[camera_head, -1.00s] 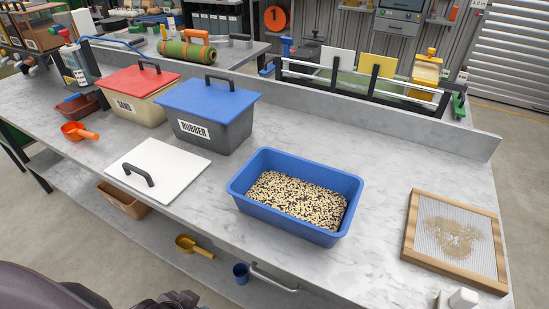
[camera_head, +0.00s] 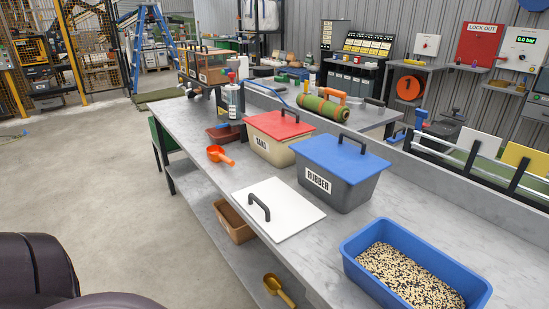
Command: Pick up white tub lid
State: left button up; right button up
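The white tub lid (camera_head: 291,217) lies flat on the grey marbled worktop (camera_head: 206,140), near its front edge. It is a square white plate with a black arched handle (camera_head: 259,207) toward its left side. Nothing covers it. The blue tub (camera_head: 416,273) of mixed pale and dark granules stands open to its right, apart from it. Neither of my grippers shows in the head view. A dark rounded part of mine fills the lower left corner.
The grey RUBBER box (camera_head: 335,188) with blue lid and the SAND box (camera_head: 269,148) with red lid stand behind the white lid. An orange scoop (camera_head: 219,155) lies to the left. A brown bin (camera_head: 234,222) and yellow scoop (camera_head: 277,290) are on the lower shelf.

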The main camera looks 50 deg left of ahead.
aim_at(283, 213)
jog(key=k+u, duration=0.2)
jog(key=u, duration=0.2)
jog(key=k+u, duration=0.2)
jog(key=u, duration=0.2)
jog(key=k+u, duration=0.15)
jog(key=u, duration=0.3)
jog(key=j+z, duration=0.1)
jog(key=z, duration=0.3)
jog(key=i+j+z, duration=0.1)
jog(key=z, duration=0.35)
jog(key=i+j+z, duration=0.1)
jog(key=j+z, duration=0.15)
jog(key=j, duration=0.15)
jog(key=j+z, duration=0.2)
jog(key=j, duration=0.25)
jog(key=i+j+z, duration=0.1)
jog(key=j, duration=0.75)
jog(key=i+z, duration=0.05)
